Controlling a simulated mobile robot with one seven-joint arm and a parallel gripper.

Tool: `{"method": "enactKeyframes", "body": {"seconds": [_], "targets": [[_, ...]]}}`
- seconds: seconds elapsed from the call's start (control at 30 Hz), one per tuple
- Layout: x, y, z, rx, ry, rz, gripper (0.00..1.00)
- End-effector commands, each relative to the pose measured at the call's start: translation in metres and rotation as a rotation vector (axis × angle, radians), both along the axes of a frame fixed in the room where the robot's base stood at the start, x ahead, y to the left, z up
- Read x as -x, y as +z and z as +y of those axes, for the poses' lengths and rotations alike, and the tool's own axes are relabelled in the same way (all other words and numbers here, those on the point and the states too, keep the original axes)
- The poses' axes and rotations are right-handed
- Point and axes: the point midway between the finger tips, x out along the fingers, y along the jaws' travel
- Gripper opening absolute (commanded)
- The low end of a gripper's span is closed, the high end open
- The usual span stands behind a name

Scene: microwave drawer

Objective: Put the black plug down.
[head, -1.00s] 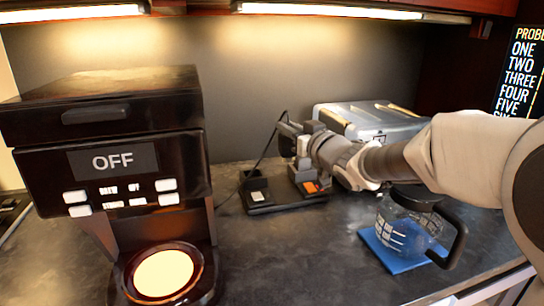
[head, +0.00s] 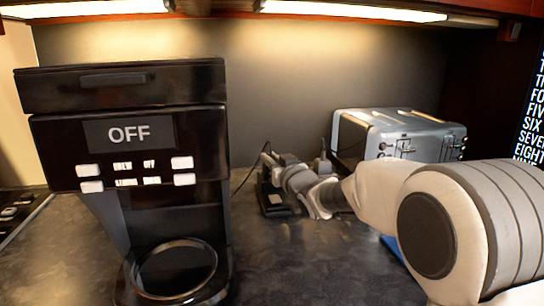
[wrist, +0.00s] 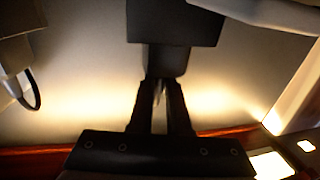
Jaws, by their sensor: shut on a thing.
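My gripper (head: 268,172) is at the back of the counter in the head view, beside a black base (head: 278,204) with a pale patch. In the wrist view my gripper (wrist: 160,84) has its two fingers close together at a dark piece (wrist: 167,60), which I take for the black plug. A larger dark block (wrist: 175,25) adjoins this piece; I cannot tell whether they are one object. In the head view the plug is too small and covered to make out. A thin black cord (head: 247,178) runs left from the gripper area.
A black coffee maker (head: 128,95) reading OFF stands at left, with a dark ring (head: 178,268) on its base. A silver toaster (head: 400,130) stands behind my arm. A blue mat (head: 389,243) shows slightly behind my arm. The front middle counter (head: 310,265) is clear.

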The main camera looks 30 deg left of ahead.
Motion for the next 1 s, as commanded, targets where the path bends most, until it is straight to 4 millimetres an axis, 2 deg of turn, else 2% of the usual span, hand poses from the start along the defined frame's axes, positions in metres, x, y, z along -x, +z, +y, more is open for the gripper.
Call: {"method": "enactKeyframes", "body": {"seconds": [0.07, 0.1, 0.23, 0.67, 1.0], "targets": [[0.000, 0.001, 0.000, -0.002, 0.000, -0.001, 0.00], [0.000, 0.001, 0.000, -0.001, 0.000, -0.001, 0.20], [0.000, 0.001, 0.000, -0.001, 0.000, -0.001, 0.44], [0.001, -0.004, 0.000, 0.000, 0.001, 0.000, 0.45], [0.031, 0.001, -0.039, 0.000, -0.002, 0.000, 0.45]]}}
